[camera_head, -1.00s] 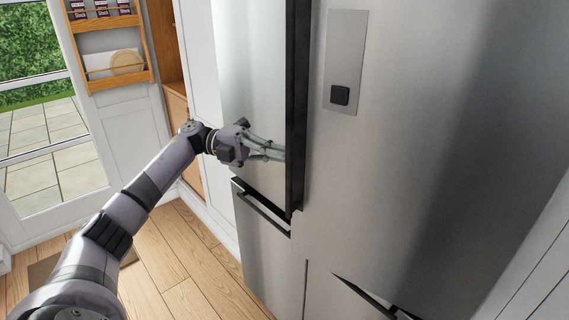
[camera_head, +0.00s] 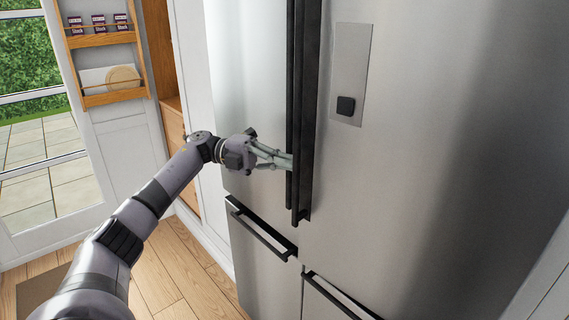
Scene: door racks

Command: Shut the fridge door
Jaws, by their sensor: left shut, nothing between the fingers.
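The steel fridge fills the middle and right of the head view. Its left upper door (camera_head: 250,60) and right upper door (camera_head: 430,140) meet at long dark vertical handles (camera_head: 303,100). The two doors look nearly level with each other; I cannot tell whether a small gap is left. My left gripper (camera_head: 288,162) is shut and empty, with its fingertips at the left door's face beside the handle. Whether they touch it is not clear. My right gripper is not in view.
Lower drawers with dark bar handles (camera_head: 262,235) sit beneath the doors. A grey panel with a black dispenser (camera_head: 346,106) is on the right door. A wooden door rack (camera_head: 105,60) with boxes hangs at the left. Wooden floor (camera_head: 165,275) is clear below.

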